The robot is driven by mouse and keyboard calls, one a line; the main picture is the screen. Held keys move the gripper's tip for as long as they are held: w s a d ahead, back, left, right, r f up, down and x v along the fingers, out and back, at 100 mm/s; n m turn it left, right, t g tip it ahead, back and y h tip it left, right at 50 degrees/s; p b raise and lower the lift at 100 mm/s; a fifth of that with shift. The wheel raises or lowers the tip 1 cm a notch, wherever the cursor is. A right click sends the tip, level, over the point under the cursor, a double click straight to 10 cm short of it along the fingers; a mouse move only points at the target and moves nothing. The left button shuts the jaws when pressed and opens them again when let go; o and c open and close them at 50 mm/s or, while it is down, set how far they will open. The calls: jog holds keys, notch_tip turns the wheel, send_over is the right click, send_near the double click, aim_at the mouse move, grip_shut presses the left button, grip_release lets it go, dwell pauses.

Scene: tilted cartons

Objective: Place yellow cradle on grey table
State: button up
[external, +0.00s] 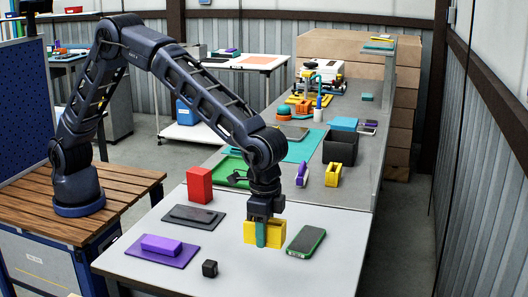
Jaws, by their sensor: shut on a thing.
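A yellow cradle (277,234) is at the pale front table, directly below my gripper (263,222). My gripper points straight down and is shut on the cradle. A teal upright strip shows in front of the cradle's middle and hides part of it; I cannot tell whether it is a finger. Whether the cradle's underside touches the pale table (200,275) is unclear. The grey table (352,196) adjoins behind it. Another yellow cradle (333,175) stands on the grey table.
A green-edged phone (306,241) lies close right of the held cradle. A red block (199,186), dark flat device (194,217), purple block (161,245) and black cube (209,268) are nearby. A purple item (302,174) and dark bin (340,147) stand on the grey table.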

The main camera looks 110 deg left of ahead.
aim_at(264, 281)
notch_tip(264, 281, down, 12)
jog(key=shift+r, duration=0.1)
dwell(0.5)
jog(key=o, duration=1)
jog(key=shift+f, duration=0.2)
jog(key=shift+r, duration=0.15)
